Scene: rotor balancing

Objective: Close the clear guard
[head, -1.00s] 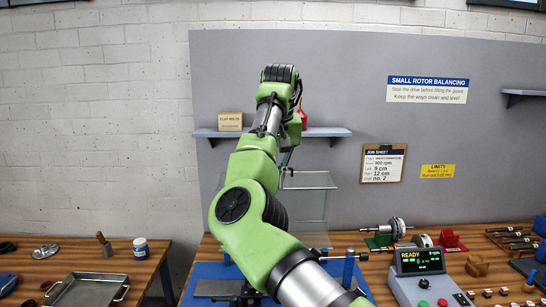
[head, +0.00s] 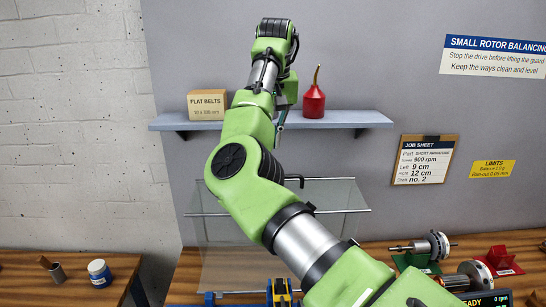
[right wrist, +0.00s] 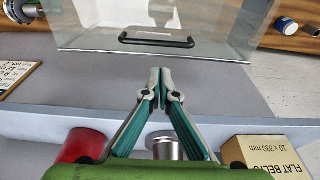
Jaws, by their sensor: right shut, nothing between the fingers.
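The clear guard (head: 225,235) stands as a see-through box in the middle of the head view, above the bench and in front of the grey panel. It appears raised. Its black handle (right wrist: 157,41) shows in the right wrist view, with the guard's clear panel around it. My right gripper (right wrist: 161,70) is shut and empty, its teal fingers together, pointing at the handle with a gap between. In the head view the right gripper (head: 280,138) is mostly hidden behind my green arm, above the guard. My left gripper is not in view.
A shelf (head: 345,118) behind holds a red oil can (head: 314,103) and a flat belts box (head: 208,104), close to my right wrist. Rotors on stands (head: 425,250) and a control box (head: 488,298) are at the right. A jar (head: 99,273) is at the left.

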